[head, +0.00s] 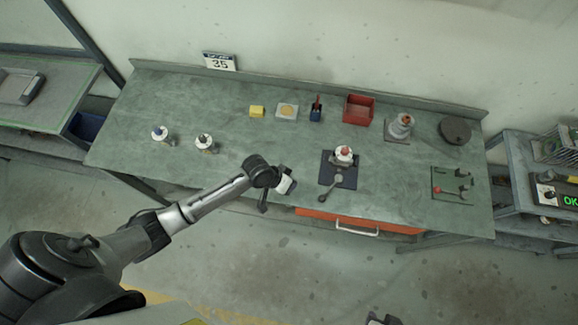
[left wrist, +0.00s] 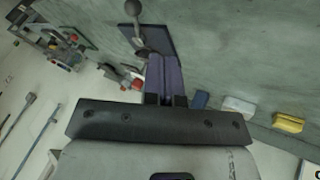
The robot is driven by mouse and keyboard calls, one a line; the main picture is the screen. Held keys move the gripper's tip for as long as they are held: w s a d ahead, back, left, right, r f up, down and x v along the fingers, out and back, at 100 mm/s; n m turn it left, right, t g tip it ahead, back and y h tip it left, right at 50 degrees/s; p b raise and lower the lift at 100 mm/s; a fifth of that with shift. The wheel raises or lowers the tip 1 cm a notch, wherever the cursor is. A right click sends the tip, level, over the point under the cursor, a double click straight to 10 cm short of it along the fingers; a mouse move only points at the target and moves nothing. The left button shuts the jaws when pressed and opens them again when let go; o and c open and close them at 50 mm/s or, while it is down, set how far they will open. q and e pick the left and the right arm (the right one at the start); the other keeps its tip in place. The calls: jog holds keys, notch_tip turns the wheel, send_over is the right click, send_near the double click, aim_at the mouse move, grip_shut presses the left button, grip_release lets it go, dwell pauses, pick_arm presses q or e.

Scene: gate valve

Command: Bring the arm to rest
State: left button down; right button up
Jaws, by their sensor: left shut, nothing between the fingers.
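My left arm reaches in from the left in the head view. Its gripper (head: 287,182) hangs over the bench's front edge, left of the dark base plate. In the left wrist view the fingers (left wrist: 165,66) are together and hold nothing. The valve fixture (head: 342,156) has a white body with a red top on the dark plate, and a ball-ended lever (head: 337,179) points to the front. The plate and the ball lever (left wrist: 132,10) also show in the left wrist view, beyond the fingertips. My right gripper cannot be made out.
An orange drawer (head: 350,221) with a pale handle is below.

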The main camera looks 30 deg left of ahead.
pick_arm(q)
jog(key=shift+s+a+r, duration=0.1)
jog(key=shift+a+r, duration=0.05)
jog(key=shift+r, duration=0.1)
dwell(0.6)
jog(key=s+a+r+m+t+y+p, duration=0.1)
jog(key=s+a+r+m+y, duration=0.15)
jog(key=r, duration=0.55)
jog(key=s+a+r+m+t+y, duration=0.1)
jog(key=r+y, duration=0.2)
jog(key=r, duration=0.4)
jog(key=s+n+g+p, duration=0.2)
jog(key=s+p, duration=0.1)
jog(key=s, duration=1.4)
jog(key=shift+s+r+n+g+p, duration=0.2)
jog(key=shift+r+n+g+p, duration=0.1)
jog(key=shift+r+n+p, duration=0.1)
